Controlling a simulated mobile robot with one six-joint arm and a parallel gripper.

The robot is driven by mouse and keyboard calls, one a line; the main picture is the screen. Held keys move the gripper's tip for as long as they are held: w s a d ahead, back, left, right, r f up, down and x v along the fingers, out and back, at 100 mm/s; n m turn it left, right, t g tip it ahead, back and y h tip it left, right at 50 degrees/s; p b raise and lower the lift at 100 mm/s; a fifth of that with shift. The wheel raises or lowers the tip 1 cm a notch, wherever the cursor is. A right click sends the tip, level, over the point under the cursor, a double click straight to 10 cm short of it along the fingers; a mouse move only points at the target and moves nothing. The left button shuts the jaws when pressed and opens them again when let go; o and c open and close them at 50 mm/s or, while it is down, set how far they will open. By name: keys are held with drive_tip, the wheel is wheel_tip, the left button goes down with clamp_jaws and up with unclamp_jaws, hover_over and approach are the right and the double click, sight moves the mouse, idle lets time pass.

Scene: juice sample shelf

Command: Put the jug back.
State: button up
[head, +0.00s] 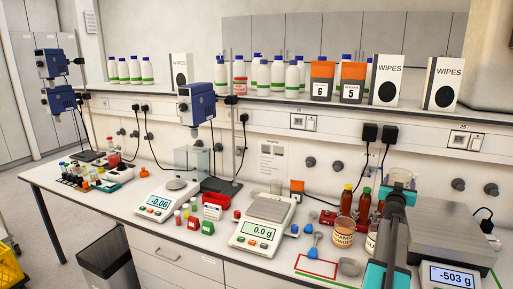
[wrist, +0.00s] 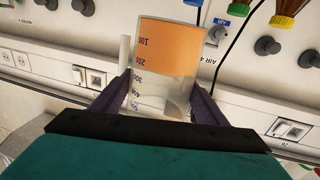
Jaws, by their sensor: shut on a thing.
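The jug (wrist: 170,70) is a clear, graduated vessel with orange liquid in its lower part, up to about the 200 mark. The wrist view shows the scene upside down, and the jug looks roughly upright. My gripper (wrist: 160,98) is shut on the jug, with one dark finger on each side. In the head view the jug (head: 402,175) is above the right part of the bench, partly hidden by my gripper (head: 401,187). The large scale (head: 445,232) at the right has a bare top and reads -503 g.
A red outlined rectangle (head: 317,266) is on the bench, with a grey scoop (head: 349,267) beside it. A powder tub (head: 342,231) and brown bottles (head: 363,203) stand left of my arm. A balance (head: 265,222) reads 0.0 g. The shelf (head: 330,103) runs behind.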

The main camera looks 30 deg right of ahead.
drive_tip(key=w+a+f+n+t+y+b, duration=0.1)
drive_tip(key=w+a+f+n+t+y, duration=0.25)
drive_tip(key=w+a, duration=0.8)
drive_tip(key=w+a+f+n+t+y+b, duration=0.1)
drive_tip(key=w+a+n+t+y, duration=0.35)
drive_tip(key=a, duration=1.25)
drive_tip(key=w+a+f+n+t+y+b, duration=0.15)
drive_tip(key=w+a+n+y, duration=0.25)
drive_tip(key=w+a+y, duration=0.65)
drive_tip(key=s+a+f+n+g+y+b, duration=0.1)
drive_tip(key=a+f+n+y, duration=0.2)
drive_tip(key=a, duration=0.8)
drive_tip(key=a+f+n+g+y+b, duration=0.1)
drive_tip(key=a+f+n+y, duration=0.2)
drive_tip(key=a, duration=0.7)
drive_tip(key=s+a+f+n+g+y+b, duration=0.2)
drive_tip(key=s+a+f+n+g+y, duration=0.3)
drive_tip(key=s+a+f, duration=0.4)
drive_tip(key=s+a+g+y, duration=0.1)
drive_tip(key=s+a, duration=0.1)
drive_tip(key=a, duration=0.2)
drive_tip(key=shift+s+a+f, duration=0.2)
drive_tip(key=shift+s+f, duration=0.15)
drive_tip(key=shift+a, duration=0.1)
drive_tip(key=a, duration=0.6)
drive_tip(key=shift+a, duration=0.15)
